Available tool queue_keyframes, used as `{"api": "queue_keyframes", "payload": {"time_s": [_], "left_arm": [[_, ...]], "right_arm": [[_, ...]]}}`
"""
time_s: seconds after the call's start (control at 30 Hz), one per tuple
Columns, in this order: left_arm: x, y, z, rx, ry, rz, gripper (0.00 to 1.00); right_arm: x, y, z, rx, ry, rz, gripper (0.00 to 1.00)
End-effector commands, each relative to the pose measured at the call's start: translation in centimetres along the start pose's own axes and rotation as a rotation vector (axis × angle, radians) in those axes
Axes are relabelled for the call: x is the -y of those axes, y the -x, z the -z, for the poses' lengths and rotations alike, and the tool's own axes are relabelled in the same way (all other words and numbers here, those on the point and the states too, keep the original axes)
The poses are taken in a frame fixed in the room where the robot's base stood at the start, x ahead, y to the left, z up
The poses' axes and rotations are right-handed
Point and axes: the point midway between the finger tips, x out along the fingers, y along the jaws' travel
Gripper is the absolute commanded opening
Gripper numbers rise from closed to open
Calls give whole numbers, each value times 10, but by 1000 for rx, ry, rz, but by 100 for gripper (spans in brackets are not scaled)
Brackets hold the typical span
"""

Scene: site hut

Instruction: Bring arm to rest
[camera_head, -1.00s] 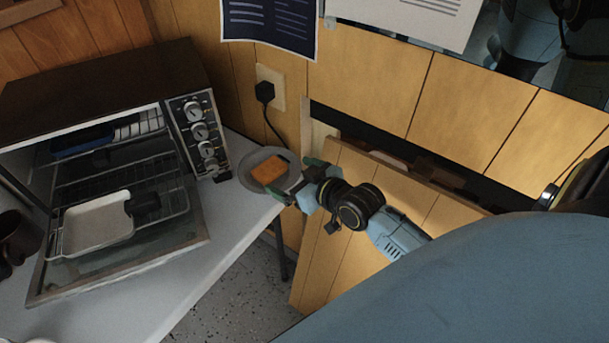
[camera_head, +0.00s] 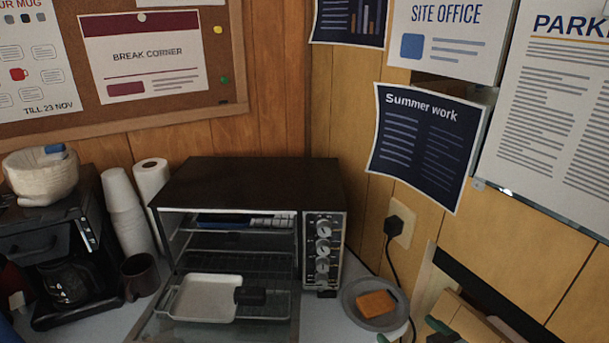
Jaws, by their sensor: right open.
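My right gripper (camera_head: 411,332) shows only in part at the bottom edge of the head view, right of centre. Its green-tipped fingers are apart and nothing shows between them. It is just right of a grey plate (camera_head: 370,320) that holds an orange-brown slice (camera_head: 376,304); whether a finger touches the plate's rim I cannot tell. My left gripper is not in view.
A mug (camera_head: 139,276), stacked cups (camera_head: 125,212), a paper roll (camera_head: 152,190) and a coffee maker (camera_head: 45,240) stand further left. A plug and cord (camera_head: 393,228) hang on the right wall.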

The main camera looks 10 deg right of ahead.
Motion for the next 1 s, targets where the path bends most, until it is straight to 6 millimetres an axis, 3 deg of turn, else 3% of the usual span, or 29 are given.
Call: {"api": "queue_keyframes", "payload": {"time_s": [0.17, 0.37, 0.57, 0.7, 0.9, 1.0], "left_arm": [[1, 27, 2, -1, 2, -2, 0], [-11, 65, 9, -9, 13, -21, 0], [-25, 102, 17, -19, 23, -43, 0], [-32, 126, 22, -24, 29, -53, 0], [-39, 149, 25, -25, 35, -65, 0], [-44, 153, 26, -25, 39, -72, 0]], "right_arm": [[-7, -4, -56, 148, -22, -39, 98], [-1, 17, -166, 414, -36, -78, 98], [26, 78, -267, 683, -26, -77, 98], [51, 139, -322, 865, -4, -52, 98], [80, 215, -366, 1049, 27, -9, 98], [87, 236, -376, 1095, 36, 5, 98]]}}
